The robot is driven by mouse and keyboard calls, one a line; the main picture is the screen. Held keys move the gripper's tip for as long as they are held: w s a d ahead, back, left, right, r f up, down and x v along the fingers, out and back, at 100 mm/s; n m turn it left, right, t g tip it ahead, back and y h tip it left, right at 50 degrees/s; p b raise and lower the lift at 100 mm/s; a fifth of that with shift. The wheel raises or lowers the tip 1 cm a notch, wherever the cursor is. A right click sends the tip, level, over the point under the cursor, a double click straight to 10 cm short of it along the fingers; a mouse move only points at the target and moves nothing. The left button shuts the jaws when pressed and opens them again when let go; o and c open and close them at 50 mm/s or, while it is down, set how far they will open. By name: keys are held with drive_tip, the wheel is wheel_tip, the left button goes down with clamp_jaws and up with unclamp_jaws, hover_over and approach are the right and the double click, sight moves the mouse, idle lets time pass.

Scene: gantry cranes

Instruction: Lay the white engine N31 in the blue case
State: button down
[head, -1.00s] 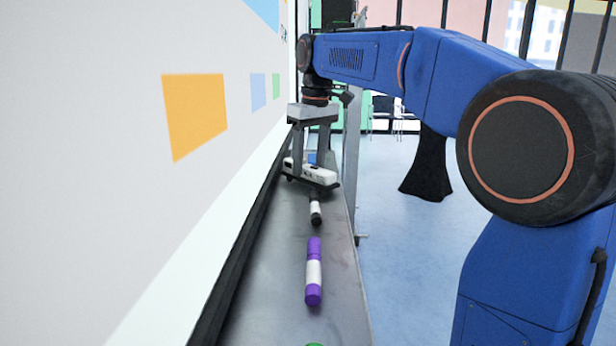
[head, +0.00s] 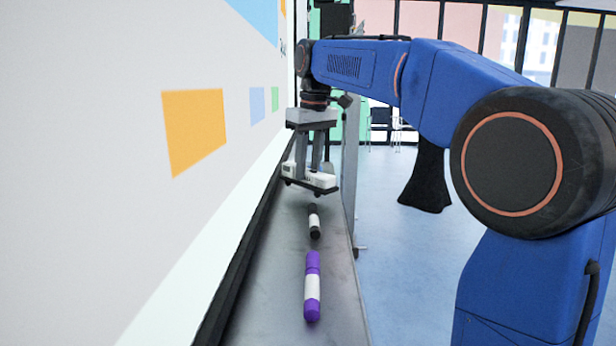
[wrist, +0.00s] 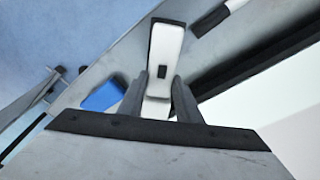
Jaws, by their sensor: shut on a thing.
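The white engine (head: 312,178) has a dark base and hangs between the fingers of my gripper (head: 309,166), seemingly just above the grey ledge. In the wrist view the white engine (wrist: 165,50) shows from above with a small dark mark, and my gripper (wrist: 163,98) is shut on it from both sides. The blue case (wrist: 102,96) lies on the ledge to the left of the engine in the wrist view, partly hidden by a finger. I cannot make out the case in the head view. The engine's label is too small to read.
The narrow grey ledge (head: 284,262) runs along a whiteboard (head: 130,235). A black-and-white marker (head: 314,221) and a purple-and-white marker (head: 312,288) lie on the ledge, nearer the camera than the engine. The floor to the right is open, with a black stand (head: 428,180).

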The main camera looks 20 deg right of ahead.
sight(308, 170)
wheel_tip(308, 170, up, 8)
drive_tip(key=shift+f, duration=0.15)
idle(0.3)
